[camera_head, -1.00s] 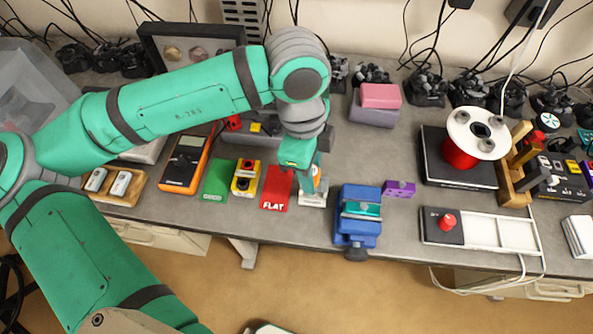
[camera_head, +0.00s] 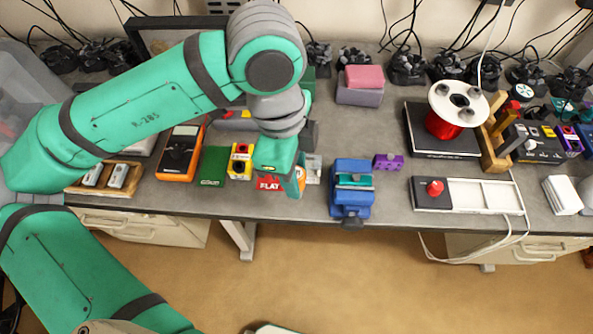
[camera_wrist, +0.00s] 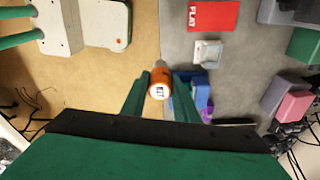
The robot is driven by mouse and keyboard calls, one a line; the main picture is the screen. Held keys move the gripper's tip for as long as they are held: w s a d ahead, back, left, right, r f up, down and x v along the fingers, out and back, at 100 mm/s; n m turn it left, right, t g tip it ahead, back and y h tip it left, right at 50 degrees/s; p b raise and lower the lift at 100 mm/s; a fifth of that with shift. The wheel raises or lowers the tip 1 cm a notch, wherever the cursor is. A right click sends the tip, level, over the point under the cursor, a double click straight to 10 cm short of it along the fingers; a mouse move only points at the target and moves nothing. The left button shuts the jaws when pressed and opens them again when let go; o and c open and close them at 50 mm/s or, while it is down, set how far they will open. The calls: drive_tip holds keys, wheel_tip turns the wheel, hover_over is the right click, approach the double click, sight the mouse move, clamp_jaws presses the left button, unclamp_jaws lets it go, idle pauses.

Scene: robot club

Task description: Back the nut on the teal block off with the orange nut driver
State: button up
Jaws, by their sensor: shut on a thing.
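My gripper (camera_head: 297,178) is shut on the orange nut driver (camera_head: 300,180), held near the table's front edge. In the wrist view the driver's orange handle with a pale end cap (camera_wrist: 160,86) sits between the two green fingers (camera_wrist: 162,100). The teal block (camera_head: 354,181) is clamped in the blue vise (camera_head: 350,200), right of my gripper. The nut on the block is too small to make out. A pale holder (camera_head: 314,168) stands just behind and right of the driver, apart from it in the wrist view (camera_wrist: 207,53).
A purple block (camera_head: 388,162) is beside the vise. Open floor lies in front.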

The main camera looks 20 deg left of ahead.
drive_tip(key=shift+c, duration=0.8)
drive_tip(key=shift+w+r, duration=0.15)
drive_tip(key=shift+r, duration=1.5)
drive_tip(key=shift+d+r, duration=0.1)
